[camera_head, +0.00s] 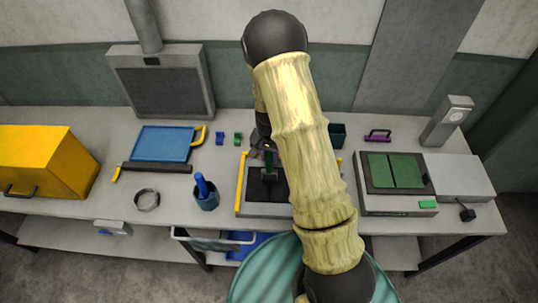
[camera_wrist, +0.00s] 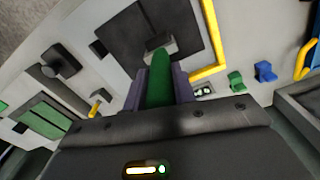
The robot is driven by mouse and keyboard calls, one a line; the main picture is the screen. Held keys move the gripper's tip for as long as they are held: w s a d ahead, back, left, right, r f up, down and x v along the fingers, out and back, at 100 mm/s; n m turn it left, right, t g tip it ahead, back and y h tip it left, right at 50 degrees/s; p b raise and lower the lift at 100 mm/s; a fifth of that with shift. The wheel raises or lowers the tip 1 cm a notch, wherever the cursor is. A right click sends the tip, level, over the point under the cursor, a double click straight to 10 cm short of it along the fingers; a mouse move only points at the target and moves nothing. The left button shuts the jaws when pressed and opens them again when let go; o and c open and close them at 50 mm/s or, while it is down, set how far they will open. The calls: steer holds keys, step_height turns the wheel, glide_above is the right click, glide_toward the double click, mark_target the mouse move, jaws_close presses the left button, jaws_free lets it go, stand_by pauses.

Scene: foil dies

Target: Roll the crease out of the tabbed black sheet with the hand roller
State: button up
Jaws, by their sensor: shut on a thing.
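My gripper (camera_wrist: 160,82) is shut on the green handle of the hand roller (camera_wrist: 158,72), which stands out between the two purple-grey fingers in the wrist view. A grey part shows at the far end of the handle, close to the black sheet (camera_wrist: 190,22); I cannot tell whether it touches. My arm hides the plate's right part. The crease and the tab cannot be made out clearly.
Left of the plate stand a dark cup (camera_head: 206,203) with a blue tool, a metal ring (camera_head: 147,200) and a blue board (camera_head: 163,144). Small blue (camera_head: 219,138) and green blocks (camera_head: 238,138) lie behind. A press with green panels (camera_head: 392,171) is at right.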

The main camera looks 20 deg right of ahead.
steer(key=s, duration=0.1)
steer(key=s+a, duration=0.1)
steer(key=shift+s+r, duration=0.1)
steer(key=shift+s, duration=0.3)
steer(key=s, duration=0.1)
steer(key=s+b, duration=0.1)
steer(key=shift+s+a, duration=0.4)
steer(key=shift+w+d+f, duration=0.1)
steer(key=shift+w+d, duration=0.15)
steer(key=shift+w, duration=0.45)
steer(key=shift+w+d+f, duration=0.1)
steer(key=shift+w+d, duration=0.15)
steer(key=shift+w, duration=0.4)
steer(key=shift+w+p, duration=0.1)
steer(key=shift+p, duration=0.2)
